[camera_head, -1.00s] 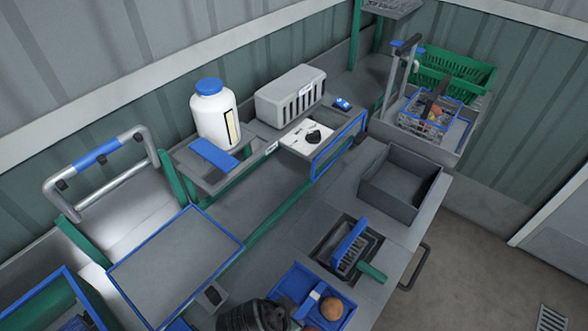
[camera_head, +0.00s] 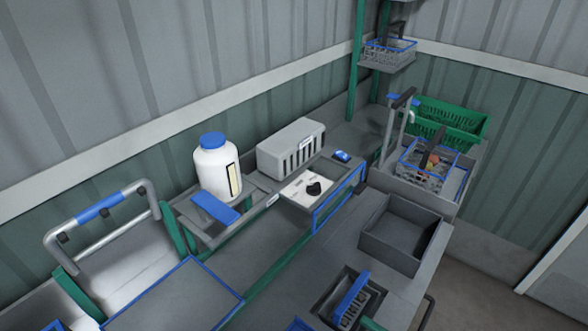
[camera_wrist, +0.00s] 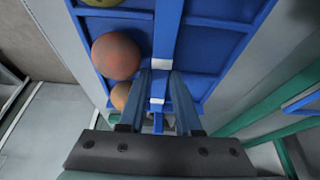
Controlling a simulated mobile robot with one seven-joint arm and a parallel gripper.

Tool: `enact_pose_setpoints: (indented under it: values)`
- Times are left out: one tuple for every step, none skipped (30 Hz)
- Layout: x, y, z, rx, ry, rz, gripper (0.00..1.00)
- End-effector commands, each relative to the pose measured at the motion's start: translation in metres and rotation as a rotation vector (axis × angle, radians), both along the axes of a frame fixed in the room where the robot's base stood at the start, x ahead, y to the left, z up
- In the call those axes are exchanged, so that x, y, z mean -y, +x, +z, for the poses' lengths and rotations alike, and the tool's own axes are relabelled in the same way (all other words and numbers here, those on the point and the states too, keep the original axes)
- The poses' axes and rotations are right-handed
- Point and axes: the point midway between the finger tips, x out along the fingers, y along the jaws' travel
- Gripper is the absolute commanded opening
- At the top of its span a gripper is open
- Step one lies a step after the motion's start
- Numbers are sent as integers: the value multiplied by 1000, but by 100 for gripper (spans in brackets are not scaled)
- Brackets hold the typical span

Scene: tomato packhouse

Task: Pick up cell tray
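The cell tray (camera_wrist: 118,17), a blue tray with raised walls and a central divider bar, fills much of the wrist view. It holds an orange-red tomato (camera_wrist: 115,55), a smaller orange one (camera_wrist: 121,95) partly hidden by a finger, and a yellow-green one at the top edge. My gripper (camera_wrist: 161,76) points down at the tray, with one finger on each side of the blue bar, which has white bands. I cannot tell whether the fingers press on it. In the head view only a blue corner of the tray (camera_head: 298,325) shows at the bottom edge; my gripper is out of that view.
A brush (camera_head: 350,296) lies in a recess beside the tray, near an open grey box (camera_head: 388,248). Baskets and a green crate (camera_head: 455,124) stand at the back right.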

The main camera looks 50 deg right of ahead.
Motion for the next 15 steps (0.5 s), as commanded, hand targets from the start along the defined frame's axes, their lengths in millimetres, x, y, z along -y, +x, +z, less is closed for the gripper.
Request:
enact_pose_setpoints:
  values:
    - [0,0,-1,0,0,1,32]
    - [0,0,-1,0,0,1,32]
    - [0,0,-2,0,0,1,32]
    - [0,0,-2,0,0,1,32]
    - [0,0,-2,0,0,1,32]
    - [0,0,-3,0,0,1,32]
    - [0,0,-4,0,0,1,32]
    - [0,0,-4,0,0,0,32]
    - [0,0,-4,0,0,0,32]
    - [0,0,-4,0,0,0,32]
    - [0,0,-4,0,0,0,32]
    - [0,0,-5,0,0,0,32]
    - [0,0,-4,0,0,0,32]
    - [0,0,-4,0,0,0,32]
    - [0,0,-4,0,0,0,32]
